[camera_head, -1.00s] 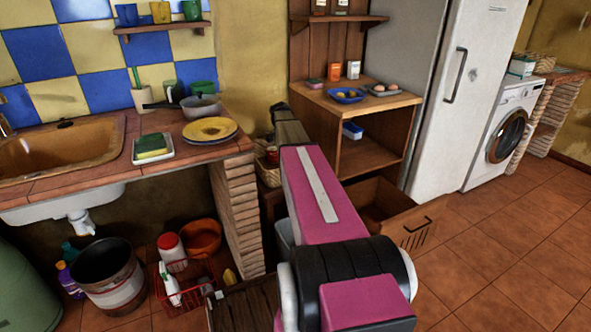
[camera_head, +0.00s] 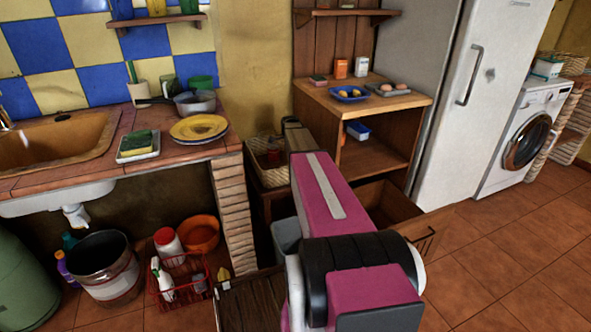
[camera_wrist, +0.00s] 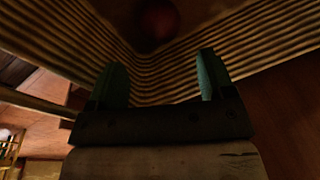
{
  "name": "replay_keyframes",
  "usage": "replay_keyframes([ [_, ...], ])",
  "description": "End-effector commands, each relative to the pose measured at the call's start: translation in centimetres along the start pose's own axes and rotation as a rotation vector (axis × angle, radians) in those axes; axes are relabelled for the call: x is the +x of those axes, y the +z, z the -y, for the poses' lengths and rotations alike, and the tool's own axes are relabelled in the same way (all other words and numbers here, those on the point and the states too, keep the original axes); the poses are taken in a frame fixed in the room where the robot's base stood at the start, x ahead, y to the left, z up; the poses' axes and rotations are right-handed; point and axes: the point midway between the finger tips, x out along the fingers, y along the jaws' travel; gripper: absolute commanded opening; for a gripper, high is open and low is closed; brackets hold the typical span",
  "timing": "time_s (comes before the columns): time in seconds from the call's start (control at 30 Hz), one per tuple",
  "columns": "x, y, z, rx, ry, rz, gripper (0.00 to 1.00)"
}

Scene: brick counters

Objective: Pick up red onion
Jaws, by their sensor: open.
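In the wrist view, a dark red round thing, likely the red onion (camera_wrist: 157,19), lies in shadow inside a wicker basket (camera_wrist: 175,62). My gripper (camera_wrist: 157,78) shows two green fingertips spread apart with nothing between them. The fingertips overlap the basket's near wall in the picture, with the onion beyond them. In the head view the basket (camera_head: 274,177) stands in the gap between the brick pillar and the wooden cabinet, with a small reddish thing in it. My arm reaches beside the basket there, and its fingers cannot be made out.
A brick pillar (camera_head: 233,205) and the tiled sink counter (camera_head: 175,155) stand left of the basket. A wooden cabinet (camera_head: 365,105) stands to its right. An open wooden drawer or crate (camera_head: 425,228) is below. Open floor (camera_head: 500,260) lies to the right.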

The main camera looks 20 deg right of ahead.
Motion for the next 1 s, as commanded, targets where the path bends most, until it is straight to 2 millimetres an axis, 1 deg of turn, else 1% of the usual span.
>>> replay_keyframes([
  [0.03, 0.9, 0.0, 0.1, -0.001, 0.0, -0.001, 0.75],
  [0.13, 2.4, 0.0, 0.1, -0.001, 0.001, -0.001, 0.75],
  [0.2, 3.1, 0.0, 0.1, -0.002, 0.0, -0.001, 0.75],
  [0.37, 3.9, 0.1, 0.1, -0.003, -0.001, -0.001, 0.75],
  [0.43, 4.6, 0.2, 0.0, -0.003, 0.0, -0.001, 0.75],
  [0.7, 8.2, 0.4, 0.0, -0.003, 0.0, -0.002, 0.75],
  [0.8, 8.7, 0.4, -0.1, -0.003, -0.001, -0.002, 0.75],
  [0.97, 8.6, 0.4, -0.1, -0.003, -0.002, -0.002, 0.75],
  [1.0, 8.6, 0.4, -0.1, -0.003, -0.001, -0.002, 0.69],
])
